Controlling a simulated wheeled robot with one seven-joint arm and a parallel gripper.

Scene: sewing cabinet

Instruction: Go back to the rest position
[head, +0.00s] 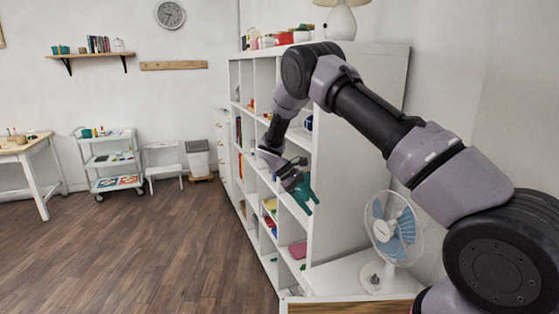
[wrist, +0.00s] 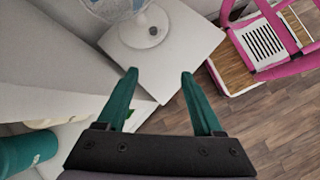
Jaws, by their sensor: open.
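My gripper (head: 303,190) is raised in front of the open side of the white shelf unit (head: 352,150) in the head view. Its two green fingers are spread apart with nothing between them. In the wrist view my gripper (wrist: 160,88) also shows open and empty, with a white surface (wrist: 185,45) beyond the fingertips. My arm reaches in from the right of the head view.
A fan (head: 392,235) stands on a low white top right of the shelf unit. A pink-framed piece (wrist: 270,45) stands on the wood floor in the wrist view. A white cart (head: 112,160) and step stool (head: 163,160) are far left. The middle floor is clear.

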